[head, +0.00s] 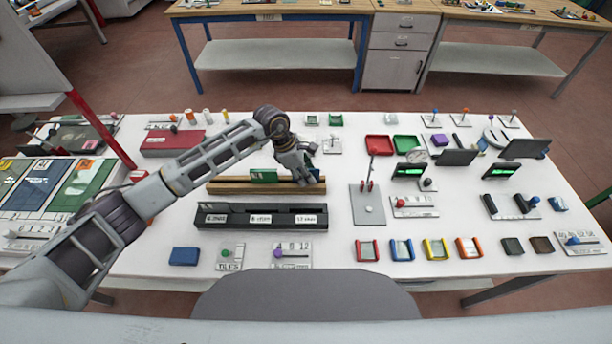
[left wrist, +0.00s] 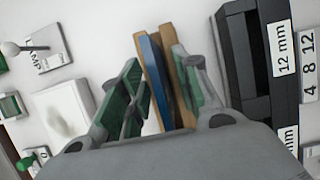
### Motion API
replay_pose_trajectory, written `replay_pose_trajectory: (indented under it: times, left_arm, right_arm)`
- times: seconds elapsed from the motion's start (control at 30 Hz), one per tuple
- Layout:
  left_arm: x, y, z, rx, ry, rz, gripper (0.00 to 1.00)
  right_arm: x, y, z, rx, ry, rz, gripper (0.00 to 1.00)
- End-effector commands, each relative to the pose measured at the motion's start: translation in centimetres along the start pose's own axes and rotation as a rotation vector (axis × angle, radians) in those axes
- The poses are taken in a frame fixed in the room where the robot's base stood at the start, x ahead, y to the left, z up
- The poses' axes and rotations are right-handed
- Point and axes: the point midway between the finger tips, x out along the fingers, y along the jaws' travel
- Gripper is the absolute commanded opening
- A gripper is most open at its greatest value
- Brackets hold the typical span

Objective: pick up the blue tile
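A blue tile (left wrist: 153,75) stands on edge between the brown rails of a wooden rack (left wrist: 184,85) in the left wrist view. The rack also shows in the head view (head: 230,188), where my gripper hides the tile. My left gripper (head: 308,180) is over the right end of the rack, pointing down. In the left wrist view its green-padded fingers (left wrist: 160,105) are apart, one on each side of the rack and tile. A gap shows between the left finger and the rack. The right finger is close to the rack. My right gripper is not in view.
A green tile (head: 263,175) stands in the rack left of my gripper. A black slotted holder (head: 235,222) with thickness labels lies in front. A flat blue block (head: 184,256) lies near the front edge. Trays, frames and small displays fill the table's right side.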

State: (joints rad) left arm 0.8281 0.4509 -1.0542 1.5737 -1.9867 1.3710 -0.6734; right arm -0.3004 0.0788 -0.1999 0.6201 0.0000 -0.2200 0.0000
Motion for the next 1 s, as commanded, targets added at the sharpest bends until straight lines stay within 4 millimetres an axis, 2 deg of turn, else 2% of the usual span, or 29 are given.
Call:
replay_pose_trajectory:
  times: [0.47, 0.73, 1.0]
  left_arm:
    - [0.17, 0.00, -0.02, 0.000, 0.000, 0.000, 0.32]
    - [0.16, 0.01, -0.02, 0.000, 0.000, 0.001, 0.00]
    - [0.15, 0.01, -0.02, 0.000, 0.000, 0.001, 0.00]
  right_arm:
    - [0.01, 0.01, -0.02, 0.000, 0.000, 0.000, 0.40]
    - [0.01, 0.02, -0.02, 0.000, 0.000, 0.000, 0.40]
    - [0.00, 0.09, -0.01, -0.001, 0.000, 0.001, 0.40]
